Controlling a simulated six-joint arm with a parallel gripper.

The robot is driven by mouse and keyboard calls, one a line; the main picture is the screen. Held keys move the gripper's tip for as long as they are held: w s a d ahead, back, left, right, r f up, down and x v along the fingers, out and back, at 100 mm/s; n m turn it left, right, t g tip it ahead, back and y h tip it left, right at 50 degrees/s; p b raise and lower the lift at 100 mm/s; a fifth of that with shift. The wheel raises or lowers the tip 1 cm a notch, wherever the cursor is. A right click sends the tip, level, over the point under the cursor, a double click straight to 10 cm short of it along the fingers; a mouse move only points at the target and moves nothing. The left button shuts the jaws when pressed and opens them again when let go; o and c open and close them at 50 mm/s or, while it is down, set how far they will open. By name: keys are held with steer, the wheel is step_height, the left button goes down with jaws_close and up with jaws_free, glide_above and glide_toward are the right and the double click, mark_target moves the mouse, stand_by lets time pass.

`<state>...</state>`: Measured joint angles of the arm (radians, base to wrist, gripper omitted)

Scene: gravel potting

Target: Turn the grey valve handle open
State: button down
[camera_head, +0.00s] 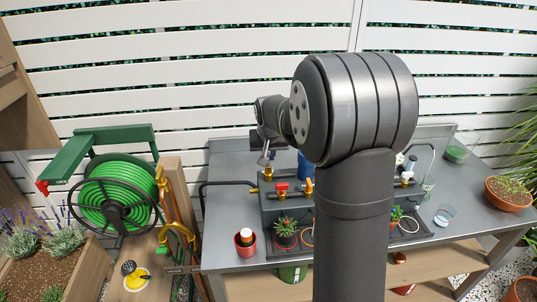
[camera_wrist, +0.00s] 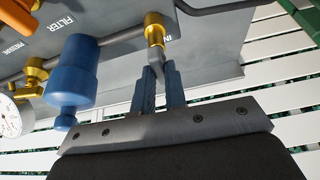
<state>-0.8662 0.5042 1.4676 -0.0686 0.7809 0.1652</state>
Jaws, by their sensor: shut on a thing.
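The grey valve handle (camera_wrist: 155,55) hangs from a brass valve body (camera_wrist: 154,28) beside the "IN" label in the wrist view. My gripper (camera_wrist: 162,75) has two blue fingers, and they are shut on the handle from both sides. The fingers hide part of the handle. In the head view my gripper (camera_head: 265,158) is at the left end of the grey panel box, just above the brass fitting (camera_head: 268,174). The handle is too small to make out clearly there.
A blue filter (camera_wrist: 72,72) and a pressure gauge (camera_wrist: 10,117) sit left of the handle in the wrist view. In the head view a red-handled valve (camera_head: 282,188), a potted plant (camera_head: 285,234) and a red pot (camera_head: 245,243) stand near. A green hose reel (camera_head: 115,200) is at left.

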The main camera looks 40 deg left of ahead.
steer(key=shift+n, duration=0.4)
steer(key=c, duration=1.5)
jaws_free()
steer(key=shift+o, duration=0.2)
steer(key=shift+r, duration=0.1)
steer(key=v, duration=1.7)
steer(key=shift+d, duration=0.25)
steer(key=x, duration=1.7)
steer(key=shift+a, duration=0.25)
